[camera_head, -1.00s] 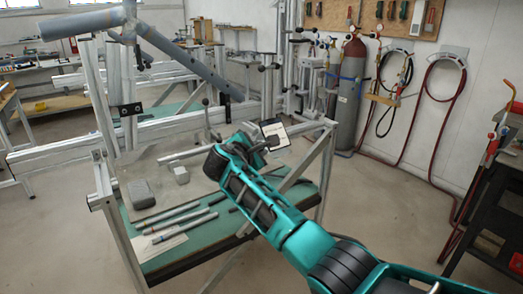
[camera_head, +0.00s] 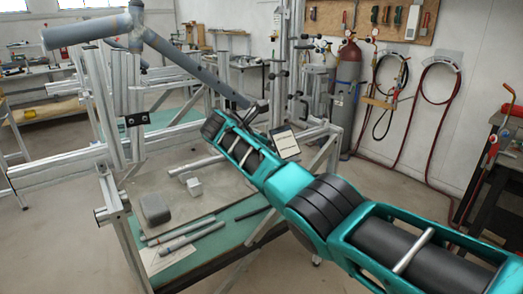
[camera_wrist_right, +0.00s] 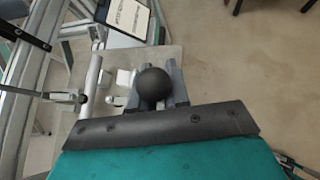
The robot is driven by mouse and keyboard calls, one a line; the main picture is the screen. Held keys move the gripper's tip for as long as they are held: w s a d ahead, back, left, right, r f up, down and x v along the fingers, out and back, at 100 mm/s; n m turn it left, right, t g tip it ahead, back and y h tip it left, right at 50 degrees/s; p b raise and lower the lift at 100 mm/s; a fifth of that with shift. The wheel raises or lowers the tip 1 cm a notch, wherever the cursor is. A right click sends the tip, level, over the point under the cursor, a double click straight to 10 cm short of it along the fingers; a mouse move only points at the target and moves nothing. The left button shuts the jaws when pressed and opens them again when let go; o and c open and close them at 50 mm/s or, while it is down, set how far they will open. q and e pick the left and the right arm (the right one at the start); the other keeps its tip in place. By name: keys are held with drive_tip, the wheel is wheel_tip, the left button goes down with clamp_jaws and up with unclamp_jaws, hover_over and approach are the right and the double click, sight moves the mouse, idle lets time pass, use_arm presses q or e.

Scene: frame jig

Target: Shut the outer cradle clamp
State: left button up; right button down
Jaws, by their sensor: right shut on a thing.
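My right arm reaches in from the lower right in the head view, and its wrist (camera_head: 213,124) is beside the lower end of the grey bicycle frame tube (camera_head: 190,64). In the right wrist view my right gripper (camera_wrist_right: 156,92) is shut on a round black ball knob (camera_wrist_right: 154,84), which sits between the two grey fingers. What the knob is fixed to is hidden below it, so I cannot tell how far the clamp is closed. In the head view the fingers and knob are hidden behind the wrist. My left gripper is not in view.
The aluminium jig (camera_head: 131,90) stands over a green-topped bench with rods (camera_head: 192,237), a grey block (camera_head: 155,208) and a pale block (camera_head: 194,187). A clipboard-like card (camera_head: 284,141) is just right of my wrist. Open floor lies at right.

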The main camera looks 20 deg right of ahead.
drive_tip(key=shift+w+d+r+b, duration=0.2)
drive_tip(key=shift+w+r+b, duration=0.1)
drive_tip(key=shift+r, duration=0.05)
drive_tip(key=shift+w+r+g, duration=0.1)
drive_tip(key=shift+w+g, duration=0.1)
drive_tip(key=shift+g, duration=0.2)
idle(0.4)
drive_tip(key=c, duration=1.2)
unclamp_jaws()
drive_tip(key=shift+a+f+n, duration=0.1)
drive_tip(key=shift+f+n, duration=0.1)
drive_tip(key=shift+n, duration=0.1)
drive_tip(key=p+v, duration=0.2)
drive_tip(key=v, duration=1.1)
drive_tip(key=shift+f, duration=0.1)
